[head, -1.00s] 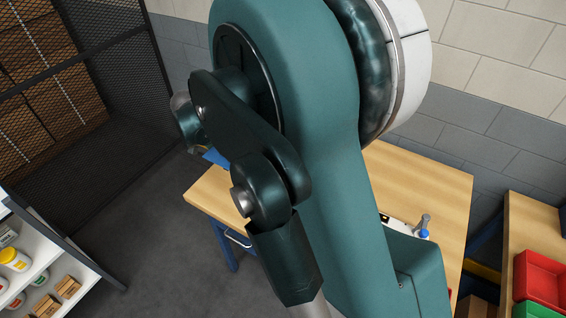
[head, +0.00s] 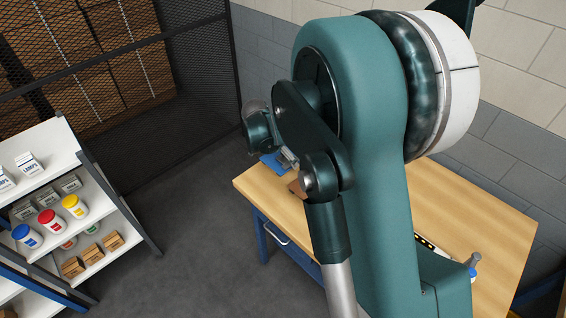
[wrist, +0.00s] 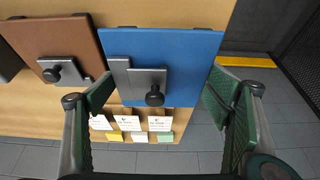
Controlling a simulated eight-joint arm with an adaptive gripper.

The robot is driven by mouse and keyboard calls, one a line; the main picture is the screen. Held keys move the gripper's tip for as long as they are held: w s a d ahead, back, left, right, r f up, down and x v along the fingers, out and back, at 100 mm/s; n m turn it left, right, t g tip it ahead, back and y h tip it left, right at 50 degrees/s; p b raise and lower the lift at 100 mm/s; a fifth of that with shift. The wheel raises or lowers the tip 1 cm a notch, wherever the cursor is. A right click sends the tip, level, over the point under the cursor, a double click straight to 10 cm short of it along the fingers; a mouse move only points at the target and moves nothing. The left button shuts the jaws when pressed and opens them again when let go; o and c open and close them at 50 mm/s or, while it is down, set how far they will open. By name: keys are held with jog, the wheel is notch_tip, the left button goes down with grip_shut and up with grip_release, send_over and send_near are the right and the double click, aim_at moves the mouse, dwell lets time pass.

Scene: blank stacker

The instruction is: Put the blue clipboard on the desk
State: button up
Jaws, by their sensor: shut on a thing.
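The blue clipboard (wrist: 188,60) fills the middle of the wrist view, with a grey metal clip and black knob at its lower middle. My gripper (wrist: 160,95) has one green-padded finger at each side edge of it and is shut on it across its width. In the head view, a blue piece of it (head: 272,162) shows at the far left corner of the wooden desk (head: 440,195), mostly hidden behind my arm. I cannot tell whether it touches the desk or is just above it.
A brown clipboard (wrist: 60,45) with a similar clip lies left of the blue one, close beside it. Several small labelled cards (wrist: 130,123) are below the blue clipboard. A shelf (head: 85,210) with jars and boxes stands at left. The desk's right part is largely clear.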

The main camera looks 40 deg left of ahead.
jog(key=shift+f, duration=1.85)
jog(key=shift+f, duration=0.15)
jog(key=o, duration=1)
jog(key=shift+v, duration=6.15)
jog(key=shift+w+d, duration=0.1)
